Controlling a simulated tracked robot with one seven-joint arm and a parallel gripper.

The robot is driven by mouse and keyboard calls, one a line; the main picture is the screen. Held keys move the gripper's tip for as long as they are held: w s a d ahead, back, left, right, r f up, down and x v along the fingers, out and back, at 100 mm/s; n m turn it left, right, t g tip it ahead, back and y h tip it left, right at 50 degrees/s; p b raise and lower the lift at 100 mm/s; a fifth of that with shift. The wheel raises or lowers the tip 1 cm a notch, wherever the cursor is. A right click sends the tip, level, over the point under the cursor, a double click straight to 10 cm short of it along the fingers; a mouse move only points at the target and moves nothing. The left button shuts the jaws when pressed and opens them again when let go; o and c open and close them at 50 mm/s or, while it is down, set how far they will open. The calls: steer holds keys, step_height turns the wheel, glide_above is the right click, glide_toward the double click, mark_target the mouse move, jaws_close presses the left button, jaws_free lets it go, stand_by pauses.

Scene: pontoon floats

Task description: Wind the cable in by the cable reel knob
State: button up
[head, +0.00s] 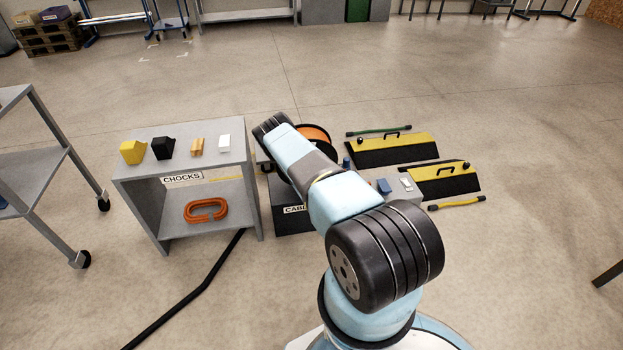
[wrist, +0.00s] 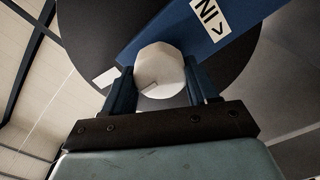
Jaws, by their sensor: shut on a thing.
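In the wrist view my gripper (wrist: 160,90) is shut around a pale, faceted, rounded knob (wrist: 160,68), with one finger on each side of it. The knob sits in front of the dark round side of the cable reel (wrist: 90,35). A blue bar (wrist: 185,25) crosses the reel face and carries a white label (wrist: 210,12) that reads "IN" with an arrow. In the head view the reel shows as an orange rim (head: 315,134) behind my arm, which hides most of it and my gripper.
A grey stand marked CHOCKS (head: 128,180) holds several small blocks and an orange coil (head: 205,210). A black cable (head: 195,290) lies on the floor. Yellow-and-black ramps (head: 392,148) lie to the right. Open floor is behind.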

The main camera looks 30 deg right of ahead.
steer(key=shift+a+f+n, duration=0.15)
steer(key=shift+a+n, duration=0.15)
steer(key=shift+n, duration=0.1)
steer(key=o, duration=0.7)
steer(key=shift+c, duration=0.2)
steer(key=o, duration=0.4)
steer(key=shift+d, duration=0.15)
steer(key=v, duration=1.3)
steer(key=shift+s, duration=0.35)
